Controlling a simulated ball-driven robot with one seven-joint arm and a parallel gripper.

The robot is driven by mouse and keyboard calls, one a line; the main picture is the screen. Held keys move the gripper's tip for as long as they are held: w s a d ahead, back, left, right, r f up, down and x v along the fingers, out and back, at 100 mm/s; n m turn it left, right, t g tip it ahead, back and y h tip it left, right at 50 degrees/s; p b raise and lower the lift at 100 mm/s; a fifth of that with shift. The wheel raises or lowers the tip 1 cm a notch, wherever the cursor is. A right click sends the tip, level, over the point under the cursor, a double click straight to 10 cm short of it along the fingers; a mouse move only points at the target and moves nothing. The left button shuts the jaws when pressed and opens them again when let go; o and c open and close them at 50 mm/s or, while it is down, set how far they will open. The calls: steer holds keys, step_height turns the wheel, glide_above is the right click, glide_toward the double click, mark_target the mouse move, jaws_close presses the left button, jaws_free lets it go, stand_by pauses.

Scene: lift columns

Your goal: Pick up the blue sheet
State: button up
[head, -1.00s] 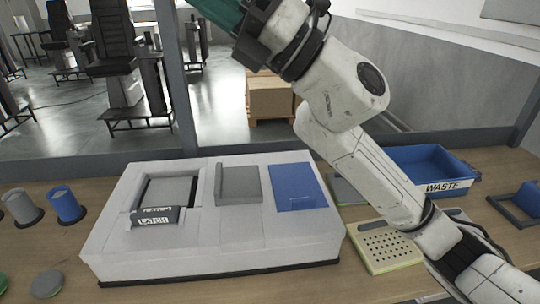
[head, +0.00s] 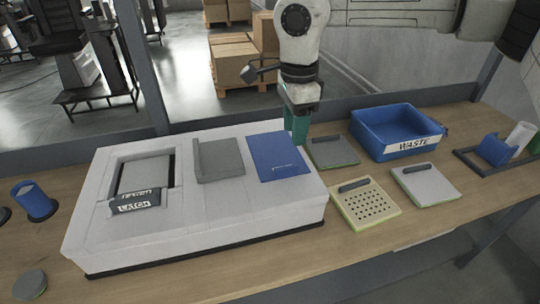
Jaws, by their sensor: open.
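The blue sheet (head: 277,157) lies flat on the right part of the top of a white block-shaped machine (head: 200,241). My gripper (head: 297,133) has green fingers and points down just beyond the sheet's far right corner. The fingers overlap the machine's back right edge in the picture. The sheet is not between them as far as I can see. Their tips are partly hidden and small, so their exact height over the machine is unclear.
A grey plate (head: 218,160) and a latch-labelled recess (head: 145,176) share the machine's top. To the right are a grey pad (head: 332,152), a perforated board (head: 365,205), a light plate (head: 426,186) and a blue waste bin (head: 397,130). A blue cup (head: 35,201) stands left.

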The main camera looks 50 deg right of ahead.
mark_target(291, 166)
steer(key=f, duration=0.3)
steer(key=f+p, duration=0.1)
steer(key=f, duration=0.2)
steer(key=f+p, duration=0.1)
steer(key=f, duration=0.3)
steer(key=shift+a, duration=0.25)
jaws_close()
